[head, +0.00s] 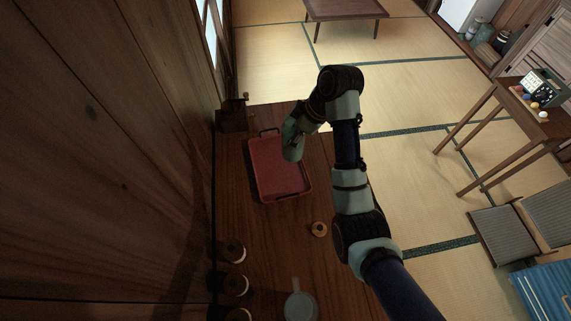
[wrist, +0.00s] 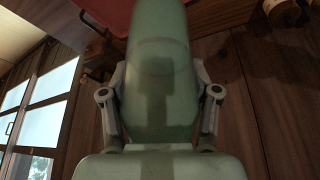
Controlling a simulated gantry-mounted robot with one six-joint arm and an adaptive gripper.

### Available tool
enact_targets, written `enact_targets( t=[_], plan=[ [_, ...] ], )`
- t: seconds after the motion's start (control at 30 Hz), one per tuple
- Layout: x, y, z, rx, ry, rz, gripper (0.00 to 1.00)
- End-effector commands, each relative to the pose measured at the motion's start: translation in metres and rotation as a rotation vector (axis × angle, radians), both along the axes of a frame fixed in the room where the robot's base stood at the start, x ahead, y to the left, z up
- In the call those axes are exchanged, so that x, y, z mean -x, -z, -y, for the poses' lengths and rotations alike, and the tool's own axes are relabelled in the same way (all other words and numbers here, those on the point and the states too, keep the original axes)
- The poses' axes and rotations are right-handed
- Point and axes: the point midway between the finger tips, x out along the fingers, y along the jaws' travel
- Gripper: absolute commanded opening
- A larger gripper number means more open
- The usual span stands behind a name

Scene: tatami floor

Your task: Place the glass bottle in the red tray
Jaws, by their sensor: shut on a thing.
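The green glass bottle (wrist: 160,60) fills the middle of the wrist view, between the two fingers of my gripper (wrist: 160,100), which is shut on it. In the head view the bottle (head: 292,146) appears over the upper right part of the red tray (head: 265,187), tilted a little. My gripper (head: 297,128) is partly hidden there by the arm and bottle. I cannot tell whether the bottle touches the tray. A red part of the tray (wrist: 104,14) also shows at the top of the wrist view.
The tray lies on a dark wooden counter (head: 262,237) along the wooden wall. A small dark wooden box-like object (head: 233,117) stands behind it. A brown ring-shaped item (head: 319,229), a pale round vessel (head: 300,304) and several dark round jars (head: 233,285) are nearer.

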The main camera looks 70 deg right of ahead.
Motion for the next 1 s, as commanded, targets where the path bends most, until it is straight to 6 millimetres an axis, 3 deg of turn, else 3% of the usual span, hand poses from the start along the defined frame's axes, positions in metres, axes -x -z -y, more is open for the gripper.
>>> enact_targets(
  t=[0.13, 0.53, 0.63, 0.87, 1.0],
  plan=[
    [0.0, 0.026, -0.001, -0.003, 0.002, -0.002, 0.03],
    [0.0, 0.139, -0.001, -0.002, 0.004, -0.001, 0.03],
    [0.0, 0.152, 0.0, 0.0, 0.004, -0.001, 0.03],
    [0.0, 0.159, 0.0, 0.001, 0.004, 0.0, 0.03],
    [0.0, 0.181, -0.001, -0.002, 0.005, -0.001, 0.03]
  ],
)
